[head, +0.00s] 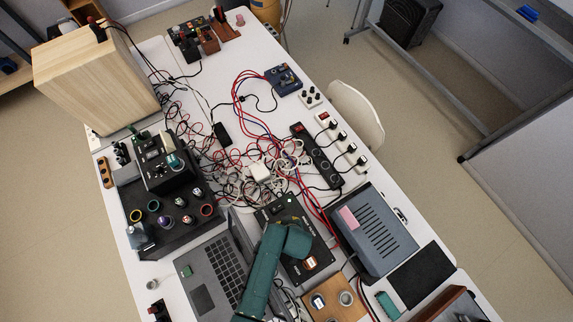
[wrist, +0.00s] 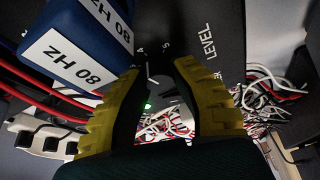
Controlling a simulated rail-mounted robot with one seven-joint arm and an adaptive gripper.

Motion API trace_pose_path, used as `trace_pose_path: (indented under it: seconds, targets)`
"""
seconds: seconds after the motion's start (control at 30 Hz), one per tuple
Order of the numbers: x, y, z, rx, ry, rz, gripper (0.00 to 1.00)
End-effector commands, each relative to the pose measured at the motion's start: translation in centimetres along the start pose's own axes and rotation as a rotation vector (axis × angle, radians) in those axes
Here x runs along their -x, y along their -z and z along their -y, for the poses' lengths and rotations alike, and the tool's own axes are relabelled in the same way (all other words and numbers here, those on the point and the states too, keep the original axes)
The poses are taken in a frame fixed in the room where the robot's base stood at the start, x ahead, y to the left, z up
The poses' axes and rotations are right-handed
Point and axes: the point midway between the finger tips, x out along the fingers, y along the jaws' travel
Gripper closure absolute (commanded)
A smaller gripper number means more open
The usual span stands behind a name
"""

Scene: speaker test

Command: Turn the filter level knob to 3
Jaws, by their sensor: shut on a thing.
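In the wrist view the dark panel (wrist: 165,22) carries the word LEVEL (wrist: 208,40) and scale numbers, of which 4 and 5 are readable. My gripper (wrist: 158,72) has its yellow ribbed fingers on either side of the dark filter level knob and is shut on it. The knob is mostly hidden between the fingertips, and its pointer cannot be made out. In the head view the black panel (head: 322,253) lies partly under my teal arm, which hides most of my gripper and the knob.
A blue block with 80 HZ labels (wrist: 85,45) is close to my left finger. The laptop (head: 207,275) is left of the panel and a grey vented box (head: 378,235) is right. Tangled cables (head: 262,175) lie behind it.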

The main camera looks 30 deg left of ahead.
Motion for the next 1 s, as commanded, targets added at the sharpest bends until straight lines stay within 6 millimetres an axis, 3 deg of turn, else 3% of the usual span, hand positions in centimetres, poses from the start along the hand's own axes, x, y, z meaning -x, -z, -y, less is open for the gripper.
trace_pose_path:
  seconds: [0.6, 1.0]
  targets:
    - [-0.38, -0.27, 0.02, 0.495, 0.210, 0.002, 1.00]
    - [-0.29, -0.25, 0.07, 0.700, 0.294, 0.002, 1.00]
